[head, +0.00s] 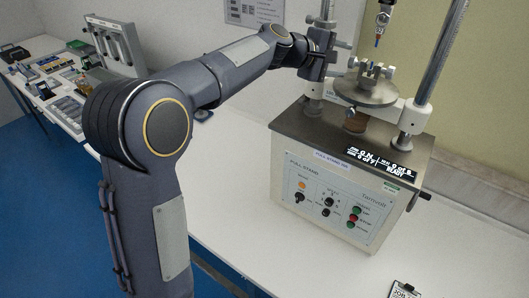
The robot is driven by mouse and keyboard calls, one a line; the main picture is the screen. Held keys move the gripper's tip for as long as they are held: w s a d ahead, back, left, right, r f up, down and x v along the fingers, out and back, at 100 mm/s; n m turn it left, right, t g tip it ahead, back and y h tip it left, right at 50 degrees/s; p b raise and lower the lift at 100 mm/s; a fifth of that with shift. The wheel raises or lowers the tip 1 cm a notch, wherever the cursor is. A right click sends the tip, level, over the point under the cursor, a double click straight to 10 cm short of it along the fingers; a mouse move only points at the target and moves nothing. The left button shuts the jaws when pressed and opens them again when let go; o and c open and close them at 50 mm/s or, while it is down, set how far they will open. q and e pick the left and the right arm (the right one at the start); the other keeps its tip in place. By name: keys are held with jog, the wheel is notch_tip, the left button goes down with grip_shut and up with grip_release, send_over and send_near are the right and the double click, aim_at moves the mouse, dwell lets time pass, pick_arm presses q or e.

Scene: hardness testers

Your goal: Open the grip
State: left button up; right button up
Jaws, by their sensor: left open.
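The pull stand (335,205) is a cream box with knobs, coloured buttons and a lit display (381,164), standing on the white table. On its top, a round metal plate (364,91) carries a small metal grip (374,73) with side screws. I cannot tell how far the grip's jaws are apart. My left arm reaches in from the left, and my left gripper (328,56) is open just left of the grip, close to the left column. Its fingertips are small and partly hidden. I cannot tell whether they touch anything. My right gripper is out of view.
A metal fitting (382,20) hangs above the grip. A steel column (441,60) rises at the right. A small black card (404,290) lies at the front. Another bench (45,45) with parts and a grey device is at the far left. The table front is mostly clear.

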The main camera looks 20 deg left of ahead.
pick_arm(q)
jog(key=s+a+f+m+g+b, duration=0.1)
jog(key=s+a+f+b, duration=0.1)
jog(key=s+f, duration=0.3)
jog(key=s+a+f+m+g+b, duration=0.1)
jog(key=s+a+f+m+b, duration=0.1)
jog(key=s, duration=0.8)
jog(key=s+a+f+m+g+b, duration=0.1)
jog(key=s+a+f+b, duration=0.3)
jog(key=s+f, duration=0.4)
jog(key=shift+s+a+m+y, duration=0.3)
jog(key=shift+a+m+y, duration=0.1)
jog(key=shift+m, duration=0.3)
